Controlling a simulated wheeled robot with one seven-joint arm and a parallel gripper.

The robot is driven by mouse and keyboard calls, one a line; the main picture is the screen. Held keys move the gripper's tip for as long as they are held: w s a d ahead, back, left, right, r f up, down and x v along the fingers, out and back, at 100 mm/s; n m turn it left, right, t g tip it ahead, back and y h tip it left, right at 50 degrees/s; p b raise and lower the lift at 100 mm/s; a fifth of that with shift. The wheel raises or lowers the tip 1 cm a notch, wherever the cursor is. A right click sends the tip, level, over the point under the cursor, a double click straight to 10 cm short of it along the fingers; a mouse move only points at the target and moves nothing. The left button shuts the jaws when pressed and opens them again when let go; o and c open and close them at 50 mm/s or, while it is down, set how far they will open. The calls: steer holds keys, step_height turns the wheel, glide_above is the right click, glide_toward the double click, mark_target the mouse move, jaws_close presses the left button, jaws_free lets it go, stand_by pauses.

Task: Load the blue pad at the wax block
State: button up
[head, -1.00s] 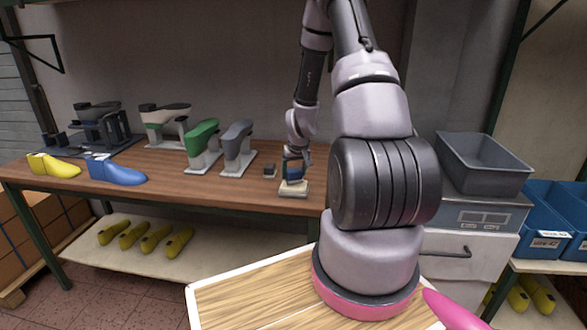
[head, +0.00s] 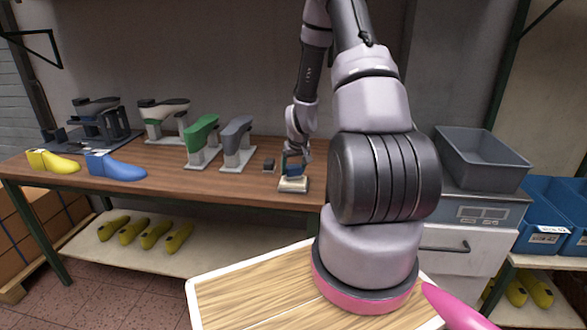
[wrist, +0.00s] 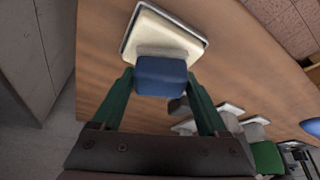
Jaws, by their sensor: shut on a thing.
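The wax block (head: 293,185) is a cream slab on a thin dark base near the front edge of the bench. It also shows at the top of the wrist view (wrist: 188,40). The blue pad (wrist: 161,77) is a small blue block with a pale grey layer on its side toward the wax block. My gripper (wrist: 160,82) has its two green fingers shut on the blue pad, one on each side. In the head view, my gripper (head: 295,163) is just above the wax block. Whether the pad touches the wax cannot be told.
A small dark block (head: 268,165) stands left of the wax block. Green (head: 201,140) and grey (head: 237,142) lasts on stands are farther left, with yellow (head: 52,162) and blue (head: 115,167) lasts beyond. A grey bin (head: 483,160) stands to the right.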

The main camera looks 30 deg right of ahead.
mark_target(293, 166)
steer(key=shift+f, duration=0.45)
stand_by(1.1)
steer(key=shift+r, duration=3.55)
steer(key=shift+a, duration=0.1)
